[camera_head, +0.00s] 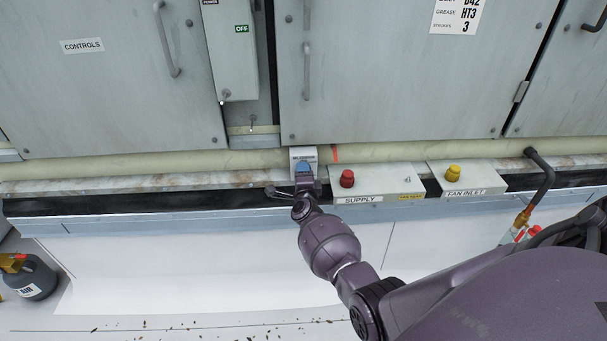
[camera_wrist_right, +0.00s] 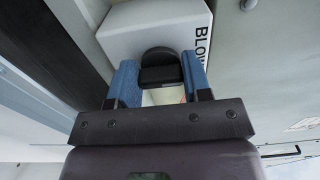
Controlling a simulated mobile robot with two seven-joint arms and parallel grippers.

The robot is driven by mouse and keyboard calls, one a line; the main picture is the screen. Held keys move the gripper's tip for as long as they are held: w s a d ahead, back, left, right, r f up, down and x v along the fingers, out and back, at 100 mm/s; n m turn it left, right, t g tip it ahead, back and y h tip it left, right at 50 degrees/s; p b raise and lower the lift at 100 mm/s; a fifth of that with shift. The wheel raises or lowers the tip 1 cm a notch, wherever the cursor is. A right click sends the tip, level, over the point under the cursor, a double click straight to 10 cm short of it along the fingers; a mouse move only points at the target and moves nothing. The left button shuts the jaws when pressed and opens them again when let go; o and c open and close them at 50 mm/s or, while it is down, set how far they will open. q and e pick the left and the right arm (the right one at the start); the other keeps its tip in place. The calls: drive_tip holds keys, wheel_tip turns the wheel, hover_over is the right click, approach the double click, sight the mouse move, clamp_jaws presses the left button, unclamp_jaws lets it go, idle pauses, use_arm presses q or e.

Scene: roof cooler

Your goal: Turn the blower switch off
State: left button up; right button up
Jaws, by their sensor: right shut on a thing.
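The blower box (camera_head: 303,152) is a small white box on the ledge near the middle of the head view, its label partly covered by my gripper. In the right wrist view, the white box (camera_wrist_right: 150,30) shows the letters "BLO" and a black switch knob (camera_wrist_right: 160,57). My right gripper (camera_head: 304,169) is at the front of the box. In the wrist view its blue fingers (camera_wrist_right: 158,82) are on both sides of the black knob, shut on it. The knob's exact setting cannot be told. My left gripper is not in view.
Right of the blower box are a supply box (camera_head: 376,182) with a red button and a fan inlet box (camera_head: 468,177) with a yellow button. A bent dark pipe (camera_head: 545,178) stands farther right. Grey cabinet doors (camera_head: 400,70) rise behind. A dark air bottle (camera_head: 38,279) sits lower left.

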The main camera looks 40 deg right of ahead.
drive_tip(key=shift+f, duration=0.1)
idle(0.4)
drive_tip(key=o, duration=0.9)
drive_tip(key=shift+s, duration=0.1)
drive_tip(key=shift+p+v, duration=1.25)
drive_tip(key=shift+v, duration=4.15)
drive_tip(key=shift+n, duration=0.3)
